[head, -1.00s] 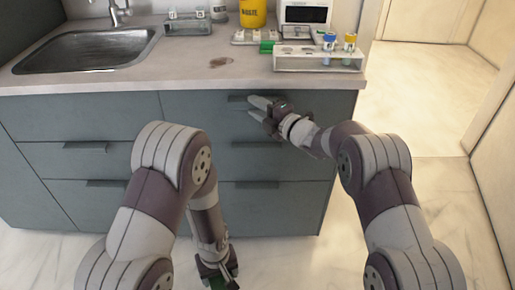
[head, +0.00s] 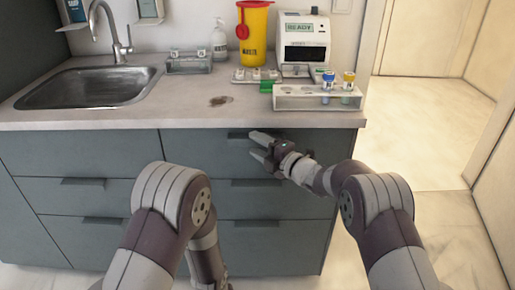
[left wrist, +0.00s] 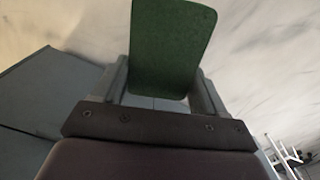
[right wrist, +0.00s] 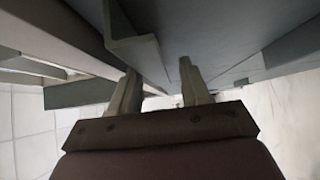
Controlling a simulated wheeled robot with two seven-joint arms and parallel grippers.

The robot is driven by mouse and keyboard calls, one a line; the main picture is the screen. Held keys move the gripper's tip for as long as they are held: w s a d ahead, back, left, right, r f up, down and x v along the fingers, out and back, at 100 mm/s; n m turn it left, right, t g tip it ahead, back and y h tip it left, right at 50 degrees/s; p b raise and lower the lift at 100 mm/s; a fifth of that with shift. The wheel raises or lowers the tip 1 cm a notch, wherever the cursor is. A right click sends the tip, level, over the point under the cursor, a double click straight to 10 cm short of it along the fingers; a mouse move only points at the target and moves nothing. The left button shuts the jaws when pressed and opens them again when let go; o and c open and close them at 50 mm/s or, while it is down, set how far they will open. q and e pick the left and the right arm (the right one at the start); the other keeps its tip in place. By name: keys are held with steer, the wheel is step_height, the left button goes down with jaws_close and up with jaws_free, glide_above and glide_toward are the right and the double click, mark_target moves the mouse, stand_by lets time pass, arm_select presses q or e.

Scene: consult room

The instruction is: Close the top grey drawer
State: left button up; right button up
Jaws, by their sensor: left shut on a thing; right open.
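The top grey drawer (head: 205,152) is in the right column of the cabinet, just under the countertop. It looks nearly flush in the head view; I cannot tell whether a small gap is left. Its dark handle (head: 238,135) also shows in the right wrist view (right wrist: 136,50). My right gripper (head: 256,146) is open and empty, with its fingertips close to the drawer front by the right end of the handle; contact is unclear. My left gripper (left wrist: 160,75) is shut on a green slab (left wrist: 172,45), low down and outside the head view.
The countertop (head: 180,115) carries a sink (head: 90,88), a white tube rack (head: 300,103), a yellow waste bin (head: 254,35) and a white device (head: 303,45). More closed-looking drawers lie below and left. Open floor (head: 440,235) lies right of the cabinet.

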arm_select(q)
steer(key=shift+r+p, duration=0.5)
steer(key=shift+r, duration=0.05)
arm_select(e)
steer(key=v, duration=1.1)
steer(key=shift+d, duration=0.15)
